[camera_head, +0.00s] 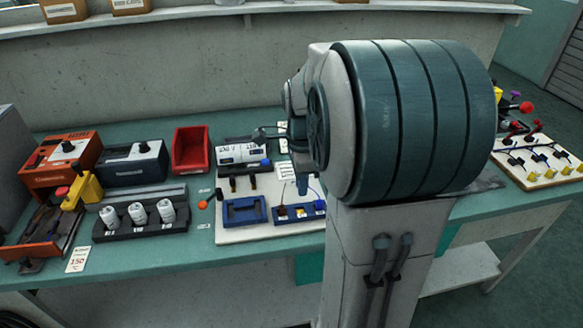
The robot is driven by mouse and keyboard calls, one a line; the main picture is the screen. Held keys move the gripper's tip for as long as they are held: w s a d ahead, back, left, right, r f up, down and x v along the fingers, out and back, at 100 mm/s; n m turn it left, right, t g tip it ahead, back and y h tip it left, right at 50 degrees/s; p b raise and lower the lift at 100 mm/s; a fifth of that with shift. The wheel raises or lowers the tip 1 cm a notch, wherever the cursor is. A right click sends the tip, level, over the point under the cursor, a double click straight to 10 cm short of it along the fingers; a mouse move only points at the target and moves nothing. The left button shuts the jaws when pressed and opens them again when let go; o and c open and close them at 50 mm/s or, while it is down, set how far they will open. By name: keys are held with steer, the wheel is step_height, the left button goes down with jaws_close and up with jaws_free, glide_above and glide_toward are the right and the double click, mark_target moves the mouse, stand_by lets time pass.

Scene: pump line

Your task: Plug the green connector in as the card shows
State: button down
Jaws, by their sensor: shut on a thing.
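I see no green connector; my arm's large grey and teal link covers the right part of the white board (228,235) on the bench. My gripper is not clearly visible behind that link. A small blue-grey piece shows just below the link over the board; I cannot tell what it is. On the board are an empty-looking blue frame (245,210), a blue block (300,212) with red, yellow and white spots, and two dark upright plugs (243,184). A white card (289,170) lies behind them, its print too small to read.
A red bin (190,150), a dark blue device (132,163), an orange machine (60,162) and a black rack with white cylinders (139,218) stand left of the board. Another board with yellow parts (541,160) is at the right. The bench's front strip is mostly clear.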

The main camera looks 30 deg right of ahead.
steer(key=b, duration=0.4)
glide_above(300, 213)
steer(key=shift+w+d+f, duration=0.1)
steer(key=shift+d+f, duration=0.05)
steer(key=shift+f, duration=2.55)
steer(key=shift+f, duration=0.65)
steer(key=c, duration=1.7)
jaws_free()
steer(key=shift+f, duration=0.1)
steer(key=shift+r+p, duration=2)
steer(key=shift+r, duration=0.4)
steer(key=shift+o, duration=0.3)
